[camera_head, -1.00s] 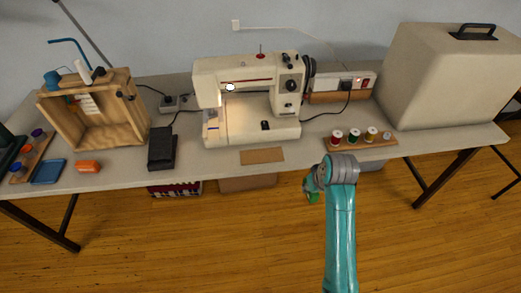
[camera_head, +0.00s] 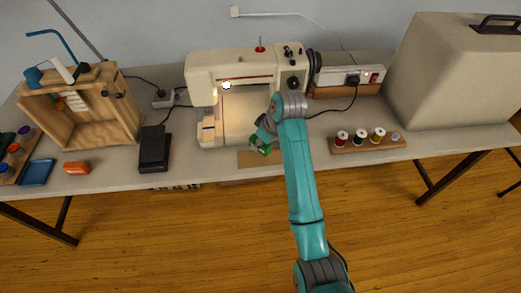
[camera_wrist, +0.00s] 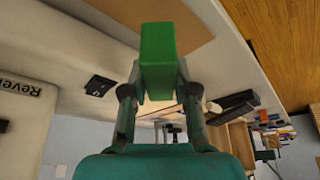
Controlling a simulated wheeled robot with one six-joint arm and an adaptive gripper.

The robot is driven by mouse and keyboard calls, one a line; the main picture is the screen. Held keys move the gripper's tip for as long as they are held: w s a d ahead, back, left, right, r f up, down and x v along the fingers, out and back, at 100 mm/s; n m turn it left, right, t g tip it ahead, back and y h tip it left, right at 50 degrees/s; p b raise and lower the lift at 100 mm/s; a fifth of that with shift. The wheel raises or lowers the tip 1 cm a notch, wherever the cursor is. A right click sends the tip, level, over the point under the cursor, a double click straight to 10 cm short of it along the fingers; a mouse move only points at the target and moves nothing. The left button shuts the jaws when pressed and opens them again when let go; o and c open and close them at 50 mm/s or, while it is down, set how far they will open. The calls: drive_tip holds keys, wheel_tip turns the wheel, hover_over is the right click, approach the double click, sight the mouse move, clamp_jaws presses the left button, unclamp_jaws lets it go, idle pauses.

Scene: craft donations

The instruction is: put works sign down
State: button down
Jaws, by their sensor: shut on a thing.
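My gripper (camera_head: 260,135) is shut on a small green block (camera_head: 261,147), which I take to be the works sign. It also shows in the wrist view (camera_wrist: 158,60), clamped between both fingertips (camera_wrist: 160,92); no lettering is visible on it. In the head view my gripper and the green block are over the table's front, at the brown rectangular card (camera_head: 246,160) before the sewing machine (camera_head: 233,75). My arm and gripper hide part of the card. I cannot tell whether the block touches the card.

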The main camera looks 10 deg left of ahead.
sight(260, 151)
drive_tip(key=shift+f, duration=2.2)
drive_tip(key=shift+f, duration=0.1)
drive_tip(key=c, duration=0.9)
unclamp_jaws()
drive_tip(key=v, duration=1.2)
drive_tip(key=shift+d, duration=0.1)
